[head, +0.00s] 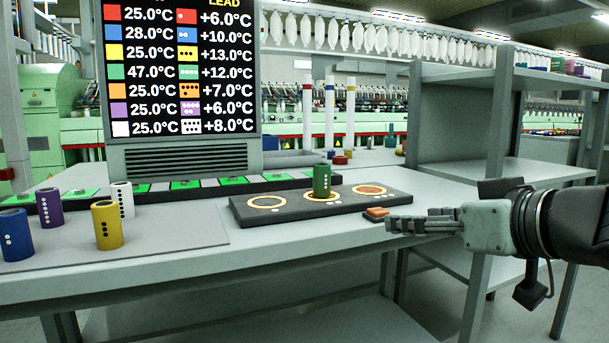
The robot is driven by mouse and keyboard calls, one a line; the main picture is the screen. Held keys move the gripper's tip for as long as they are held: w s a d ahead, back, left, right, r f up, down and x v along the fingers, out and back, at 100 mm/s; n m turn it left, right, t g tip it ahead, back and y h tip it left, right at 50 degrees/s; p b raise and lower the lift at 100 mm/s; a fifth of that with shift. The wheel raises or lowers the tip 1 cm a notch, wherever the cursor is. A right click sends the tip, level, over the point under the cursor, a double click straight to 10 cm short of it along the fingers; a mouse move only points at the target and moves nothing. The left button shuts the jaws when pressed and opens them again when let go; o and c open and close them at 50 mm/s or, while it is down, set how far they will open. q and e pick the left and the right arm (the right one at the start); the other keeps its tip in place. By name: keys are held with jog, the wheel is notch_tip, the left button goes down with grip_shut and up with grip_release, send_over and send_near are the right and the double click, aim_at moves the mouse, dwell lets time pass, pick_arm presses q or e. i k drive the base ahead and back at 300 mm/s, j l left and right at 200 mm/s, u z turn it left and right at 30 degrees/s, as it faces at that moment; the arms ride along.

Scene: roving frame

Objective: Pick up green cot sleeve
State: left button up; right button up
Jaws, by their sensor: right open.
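The green cot sleeve (322,181) stands upright on the middle ringed spot of a dark slab (290,215) on the table. Pale dots run down its side. My right gripper (392,225) comes in from the right at about the slab's right end, to the right of the sleeve and apart from it. It is open, seen edge-on, and nothing shows between its fingers. My left gripper is not in view.
Blue (16,235), purple (48,207), yellow (107,226) and white (122,200) sleeves stand at left. A temperature board (180,70) rises behind; a shelf (460,100) stands at right.

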aim_at(321, 170)
jog(key=i+j, duration=0.25)
jog(key=i, duration=0.2)
jog(key=i+j, duration=0.25)
jog(key=i, duration=0.25)
